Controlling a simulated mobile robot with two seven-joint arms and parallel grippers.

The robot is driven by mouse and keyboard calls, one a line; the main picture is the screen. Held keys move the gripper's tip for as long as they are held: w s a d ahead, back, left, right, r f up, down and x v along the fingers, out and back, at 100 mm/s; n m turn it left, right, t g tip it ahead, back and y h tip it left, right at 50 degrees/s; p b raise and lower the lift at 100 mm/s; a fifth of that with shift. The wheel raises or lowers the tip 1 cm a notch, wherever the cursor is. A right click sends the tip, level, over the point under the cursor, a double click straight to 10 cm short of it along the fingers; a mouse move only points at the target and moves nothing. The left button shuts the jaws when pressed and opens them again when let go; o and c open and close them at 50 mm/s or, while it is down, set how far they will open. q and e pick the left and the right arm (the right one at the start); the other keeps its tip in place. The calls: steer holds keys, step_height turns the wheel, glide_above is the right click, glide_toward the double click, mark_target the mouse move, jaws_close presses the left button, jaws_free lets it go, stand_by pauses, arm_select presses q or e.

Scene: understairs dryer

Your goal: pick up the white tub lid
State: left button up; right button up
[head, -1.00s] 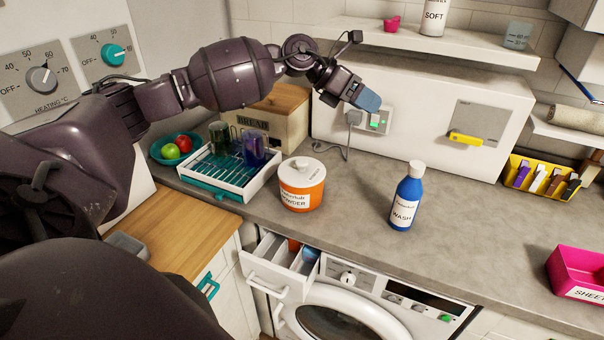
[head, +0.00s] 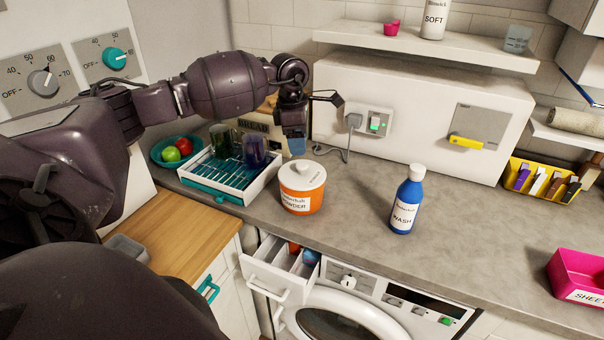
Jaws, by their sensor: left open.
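The white tub lid (head: 312,177) sits on the orange powder tub (head: 301,202), its round knob pointing up. The tub stands on the grey worktop, to the right of the dish rack. My left gripper (head: 296,148) points down just above and behind the lid, close to its knob in the picture. It is open with nothing held; the gap between its fingers is hard to see from here. I cannot tell the exact distance from gripper to lid. My right gripper does not show.
A dish rack (head: 213,193) with cups stands left of the tub, with a fruit bowl (head: 163,158) beyond. A blue wash bottle (head: 407,205) stands to the right. The worktop (head: 350,215) between tub and bottle is clear.

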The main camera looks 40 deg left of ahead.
mark_target(302, 164)
arm_select(q)
step_height(302, 164, down, 2)
steer(key=shift+w+d+f, duration=0.1)
steer(key=shift+f, duration=0.35)
steer(key=f, duration=0.3)
steer(key=f+p, duration=0.1)
steer(key=shift+w+d+f, duration=0.1)
steer(key=shift+w+f, duration=0.15)
steer(key=shift+w, duration=0.05)
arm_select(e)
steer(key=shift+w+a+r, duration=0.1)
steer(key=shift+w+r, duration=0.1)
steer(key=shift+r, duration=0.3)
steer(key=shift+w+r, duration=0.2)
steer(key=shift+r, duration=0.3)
arm_select(q)
steer(key=c, duration=0.7)
steer(key=shift+c, duration=1.5)
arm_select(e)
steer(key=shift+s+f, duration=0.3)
arm_select(q)
steer(key=shift+r, duration=0.1)
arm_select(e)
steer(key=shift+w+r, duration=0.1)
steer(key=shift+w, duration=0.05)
